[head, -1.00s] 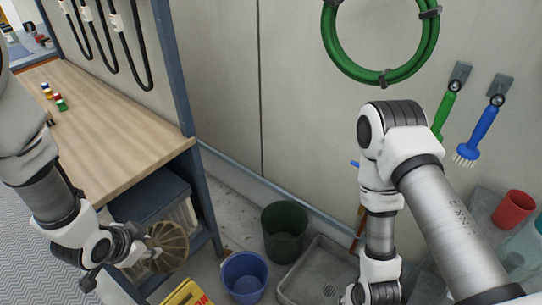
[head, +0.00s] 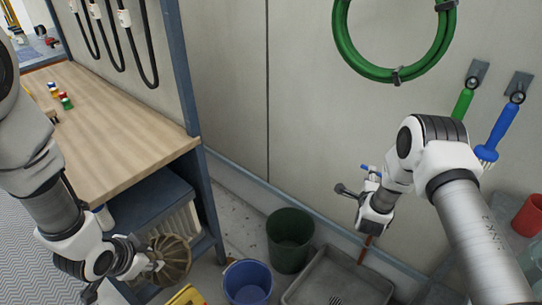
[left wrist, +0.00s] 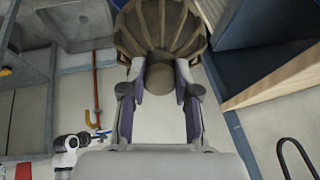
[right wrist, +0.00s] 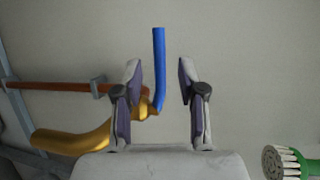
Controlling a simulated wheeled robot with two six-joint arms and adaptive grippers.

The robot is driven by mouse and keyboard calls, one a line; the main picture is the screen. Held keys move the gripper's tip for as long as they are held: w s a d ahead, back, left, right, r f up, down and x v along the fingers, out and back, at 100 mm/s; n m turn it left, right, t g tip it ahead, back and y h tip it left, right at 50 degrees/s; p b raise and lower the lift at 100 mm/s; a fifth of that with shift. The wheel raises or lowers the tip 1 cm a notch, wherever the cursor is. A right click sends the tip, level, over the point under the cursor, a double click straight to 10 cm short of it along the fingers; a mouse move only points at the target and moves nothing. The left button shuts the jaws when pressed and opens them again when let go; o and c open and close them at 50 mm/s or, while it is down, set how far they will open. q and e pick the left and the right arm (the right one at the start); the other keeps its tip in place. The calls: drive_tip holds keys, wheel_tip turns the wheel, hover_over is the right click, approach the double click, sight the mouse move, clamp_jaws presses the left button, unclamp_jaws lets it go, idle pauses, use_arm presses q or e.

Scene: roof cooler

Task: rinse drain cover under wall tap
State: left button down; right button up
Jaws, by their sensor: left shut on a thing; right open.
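The drain cover (head: 174,262) is a round, ribbed brown disc at the lower left. My left gripper (head: 150,266) is shut on its central knob, which shows between the fingers in the left wrist view (left wrist: 160,72). The wall tap has a brass body (right wrist: 75,138) and a blue lever (right wrist: 159,65). My right gripper (right wrist: 160,80) is open, with the lever in line between its fingers; whether they touch it cannot be told. In the head view my right gripper (head: 358,182) is at the wall, beside the lever's blue end (head: 370,168). The tap body is mostly hidden there.
A grey basin (head: 312,290) lies on the floor below the tap. A dark green bin (head: 290,240) and a blue bucket (head: 247,282) stand left of it. A wooden bench (head: 110,120) is at left. Green and blue brushes (head: 500,130) hang at right.

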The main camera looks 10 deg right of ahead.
drive_tip(key=x, duration=0.5)
drive_tip(key=shift+w+f, duration=0.1)
clamp_jaws()
drive_tip(key=shift+s+a+f+n+t+y+b, duration=0.15)
drive_tip(key=shift+s+n+t+y+b, duration=0.2)
drive_tip(key=shift+n+y, duration=0.3)
drive_tip(key=shift+s+a+n+t+y, duration=0.3)
drive_tip(key=shift+n+y, duration=0.25)
drive_tip(key=shift+y, duration=0.3)
